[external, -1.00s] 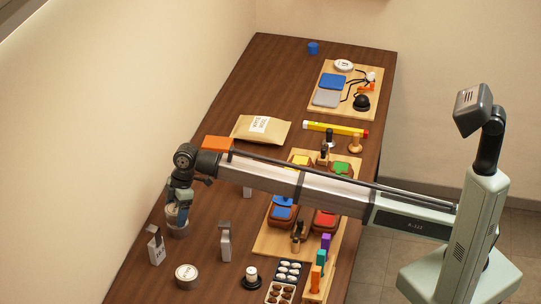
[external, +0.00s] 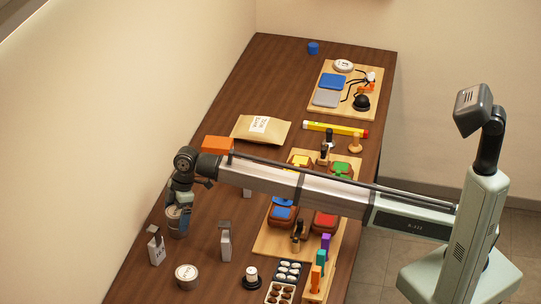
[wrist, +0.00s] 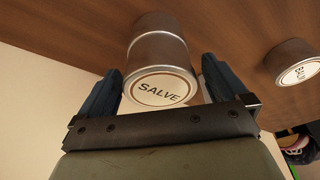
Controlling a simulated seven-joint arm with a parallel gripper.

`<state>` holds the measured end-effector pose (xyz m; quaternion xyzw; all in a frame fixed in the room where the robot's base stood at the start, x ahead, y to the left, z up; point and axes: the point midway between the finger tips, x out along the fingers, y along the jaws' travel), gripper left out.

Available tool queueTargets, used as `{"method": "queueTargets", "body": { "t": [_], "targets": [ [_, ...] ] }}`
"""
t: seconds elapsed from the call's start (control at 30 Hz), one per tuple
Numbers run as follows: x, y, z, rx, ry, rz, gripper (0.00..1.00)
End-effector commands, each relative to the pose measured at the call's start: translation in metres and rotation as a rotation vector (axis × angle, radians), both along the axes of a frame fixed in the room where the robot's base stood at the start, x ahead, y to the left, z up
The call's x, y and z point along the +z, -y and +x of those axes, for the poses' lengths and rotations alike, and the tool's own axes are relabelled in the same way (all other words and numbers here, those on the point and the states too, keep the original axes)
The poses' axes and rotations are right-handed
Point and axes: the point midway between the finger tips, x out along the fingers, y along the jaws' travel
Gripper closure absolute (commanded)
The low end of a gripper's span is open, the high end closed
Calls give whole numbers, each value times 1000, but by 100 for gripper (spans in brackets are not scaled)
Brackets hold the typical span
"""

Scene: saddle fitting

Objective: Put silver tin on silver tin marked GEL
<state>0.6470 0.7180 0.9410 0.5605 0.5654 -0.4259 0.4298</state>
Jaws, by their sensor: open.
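A silver tin (wrist: 160,85) with a white lid marked SALVE stands between the fingers of my gripper (wrist: 162,80) in the wrist view. It appears to be stacked on another silver tin (wrist: 160,25), whose lid is covered. The tins also show at the left of the table in the external view (external: 177,224), below my gripper (external: 179,207). My gripper is open, with one dark blue finger on each side of the SALVE tin. Another silver tin (external: 186,276), its lid seemingly marked BALM, stands nearer the front; it also shows in the wrist view (wrist: 293,62). No GEL marking is readable.
Grey upright blocks stand close by, one at the left (external: 156,248) and one to the right (external: 225,241). A wooden board (external: 263,244) with pouches lies beyond them. An orange box (external: 218,144) and a paper bag (external: 261,130) lie further back.

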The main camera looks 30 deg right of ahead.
Motion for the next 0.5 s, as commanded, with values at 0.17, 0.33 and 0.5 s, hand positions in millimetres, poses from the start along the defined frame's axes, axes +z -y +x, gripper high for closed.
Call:
{"method": "queueTargets", "body": {
  "t": [0.17, 0.33, 0.5],
  "targets": [
    [13, 3, 0, 0, 1, 2, 0],
    [41, 10, 0, -1, 2, 2, 0],
    [72, 19, 1, -1, 2, 2, 0]
  ]
}}
